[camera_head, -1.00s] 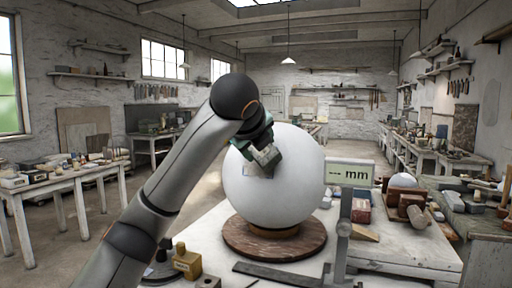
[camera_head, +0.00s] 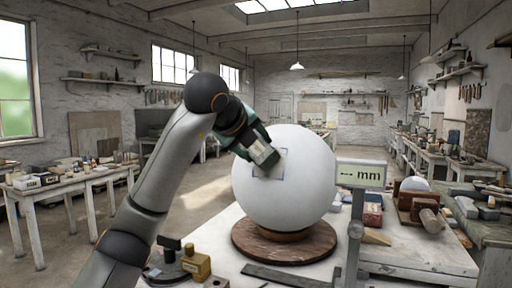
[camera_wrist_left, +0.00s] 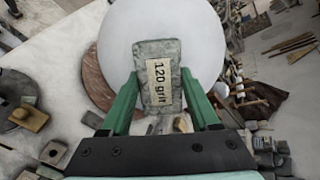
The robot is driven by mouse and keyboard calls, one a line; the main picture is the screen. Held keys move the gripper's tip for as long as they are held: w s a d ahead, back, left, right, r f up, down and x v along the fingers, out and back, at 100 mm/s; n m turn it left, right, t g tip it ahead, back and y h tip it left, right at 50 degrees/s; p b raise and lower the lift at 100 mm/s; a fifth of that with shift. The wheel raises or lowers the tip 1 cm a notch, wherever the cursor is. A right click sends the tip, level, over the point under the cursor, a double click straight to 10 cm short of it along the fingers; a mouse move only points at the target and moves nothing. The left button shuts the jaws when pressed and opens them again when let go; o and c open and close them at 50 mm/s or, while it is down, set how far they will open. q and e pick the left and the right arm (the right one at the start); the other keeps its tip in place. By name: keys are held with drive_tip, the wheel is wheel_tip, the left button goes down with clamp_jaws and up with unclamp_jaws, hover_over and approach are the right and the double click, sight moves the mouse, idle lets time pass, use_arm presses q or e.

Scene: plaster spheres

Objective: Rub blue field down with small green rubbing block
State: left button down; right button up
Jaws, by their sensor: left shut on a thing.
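A white plaster sphere (camera_head: 300,190) stands on a round brown base (camera_head: 260,248) on the worktable. The blue field (camera_head: 279,172) shows as a thin blue outline on the sphere's upper left face, partly hidden by the block. My left gripper (camera_head: 257,150) is shut on a grey-green rubbing block (camera_head: 265,157). The block is at the field in the head view; whether it touches the surface I cannot tell. In the left wrist view the block (camera_wrist_left: 158,98), labelled "120 grit", sits between my green fingers in front of the sphere (camera_wrist_left: 205,45). My right gripper is not in view.
Wooden pieces (camera_head: 418,203) lie at the right. A dark flat bar (camera_head: 285,275) lies in front.

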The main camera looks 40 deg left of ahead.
use_arm(q)
drive_tip(key=shift+w+f, duration=0.25)
drive_tip(key=shift+w, duration=0.25)
idle(0.3)
drive_tip(key=shift+s+d+f+b, duration=0.2)
drive_tip(key=shift+d+f+b, duration=0.3)
drive_tip(key=shift+d, duration=0.4)
drive_tip(key=shift+a, duration=0.1)
